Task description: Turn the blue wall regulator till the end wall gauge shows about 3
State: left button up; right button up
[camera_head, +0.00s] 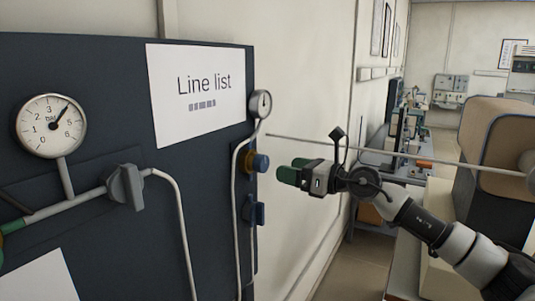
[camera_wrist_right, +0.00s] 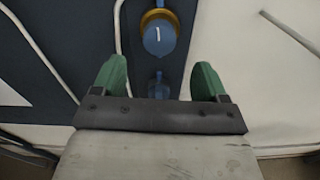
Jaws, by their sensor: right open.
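The blue regulator knob (camera_head: 261,162) with a brass collar sits on the right end of the dark wall panel. It also shows in the right wrist view (camera_wrist_right: 159,38), with a white mark on its face. A small round gauge (camera_head: 261,103) stands above it on a grey pipe; its reading is too small to tell. My right gripper (camera_head: 293,169) is open and empty, with green fingers pointing at the panel. It is just right of the knob and apart from it. In the wrist view the knob lies beyond the fingertips (camera_wrist_right: 160,65). My left gripper is not in view.
A large bar gauge (camera_head: 51,125) at left reads about 4, above a grey valve handle (camera_head: 126,187). A second blue fitting (camera_head: 255,213) sits below the knob. A "Line list" sheet (camera_head: 196,95) hangs on the panel. A thin rod (camera_head: 420,158) runs behind my right arm.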

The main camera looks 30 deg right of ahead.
aim_at(266, 163)
jog(key=p+x, duration=0.3)
jog(key=x, duration=0.4)
jog(key=shift+w+a+r, duration=0.1)
jog(key=shift+w+r, duration=0.05)
jog(key=shift+w, duration=0.1)
jog(key=shift+w+a+p, duration=0.3)
jog(key=shift+w, duration=0.15)
